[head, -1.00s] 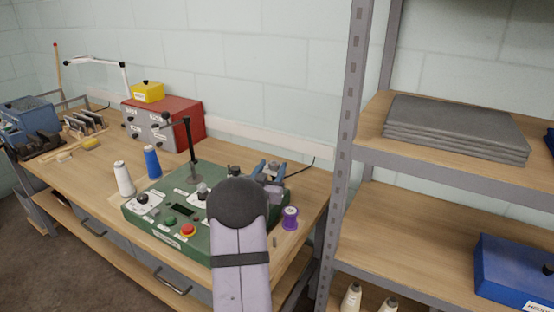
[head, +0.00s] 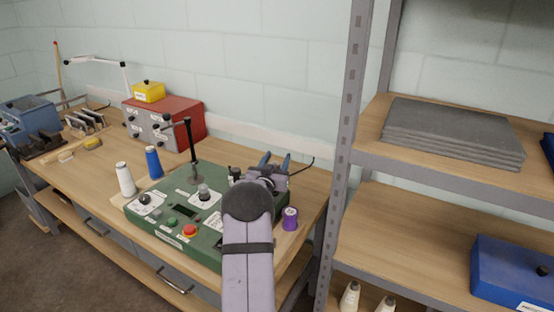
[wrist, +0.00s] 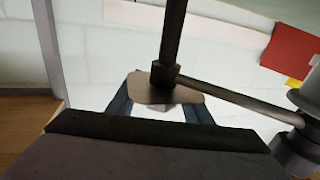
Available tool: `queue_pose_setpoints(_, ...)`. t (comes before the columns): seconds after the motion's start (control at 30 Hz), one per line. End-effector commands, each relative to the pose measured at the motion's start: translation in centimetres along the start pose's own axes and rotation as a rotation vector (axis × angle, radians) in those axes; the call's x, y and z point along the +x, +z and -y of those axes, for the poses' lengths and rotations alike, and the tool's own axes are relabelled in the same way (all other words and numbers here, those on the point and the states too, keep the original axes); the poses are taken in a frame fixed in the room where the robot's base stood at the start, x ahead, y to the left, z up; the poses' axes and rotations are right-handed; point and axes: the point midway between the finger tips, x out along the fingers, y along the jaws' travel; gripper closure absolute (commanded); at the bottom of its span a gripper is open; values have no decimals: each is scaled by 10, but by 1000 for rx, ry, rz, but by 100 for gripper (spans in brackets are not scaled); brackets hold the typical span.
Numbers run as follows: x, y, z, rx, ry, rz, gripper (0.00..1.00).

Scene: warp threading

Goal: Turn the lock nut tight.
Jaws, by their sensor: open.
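The green machine box (head: 150,222) stands on the bench, with knobs, buttons and a black upright post (head: 193,150) on its top. My gripper (head: 275,159) is over the box's back right corner, its two blue fingers apart and pointing toward the wall. In the wrist view the fingers of my gripper (wrist: 160,108) stand on either side of a grey metal plate (wrist: 175,95), a little apart from each other. A dark rod (wrist: 240,102) runs right from a collar on a dark post. I cannot pick out the lock nut for certain; my arm hides part of the box.
A purple spool (head: 290,218) stands just right of the box. A metal shelf upright (head: 350,140) rises close on the right.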

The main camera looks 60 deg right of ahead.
Motion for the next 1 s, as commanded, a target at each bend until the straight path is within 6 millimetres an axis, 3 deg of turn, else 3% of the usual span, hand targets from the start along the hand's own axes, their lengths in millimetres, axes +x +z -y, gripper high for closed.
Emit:
queue_pose_setpoints(0.1, 0, 0, 0, 0, 0, 0, 57)
queue_pose_setpoints(0.27, 0, 0, 0, 0, 0, 0, 95)
queue_pose_setpoints(0.57, 0, 0, -1, 0, 36, -5, 96)
queue_pose_setpoints(1.0, -1, -2, -9, 0, 247, -5, 96)
